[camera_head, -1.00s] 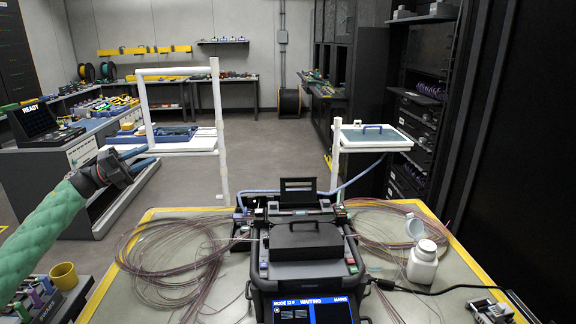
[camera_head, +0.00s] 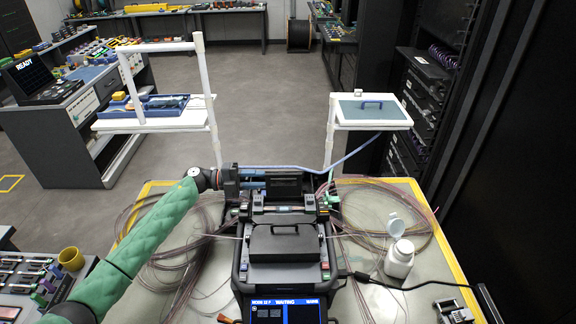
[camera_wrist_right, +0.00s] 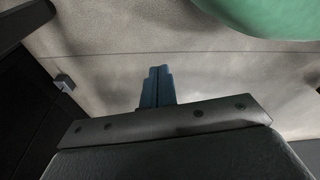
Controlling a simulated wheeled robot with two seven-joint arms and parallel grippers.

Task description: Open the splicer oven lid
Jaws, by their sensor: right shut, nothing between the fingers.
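The splicer (camera_head: 282,275) stands on the table in the head view, its screen reading "WAITING". A dark flat cover with a handle (camera_head: 285,243) is down on its middle. A dark panel (camera_head: 286,188) stands upright at its back. I cannot tell which part is the oven lid. My left gripper (camera_head: 256,183) is at the splicer's back left, close beside the upright panel; its fingertips are too small to tell whether they are apart or touching. My right gripper (camera_wrist_right: 157,86) shows only in the right wrist view, shut and empty, with bare grey floor behind it.
Thin fibre coils lie left (camera_head: 165,245) and right (camera_head: 400,205) of the splicer on the table (camera_head: 205,305). A white bottle (camera_head: 399,260) with an open cap stands at the right. White stands (camera_head: 160,122) hold trays behind the table. A yellow cup (camera_head: 71,258) is at the left.

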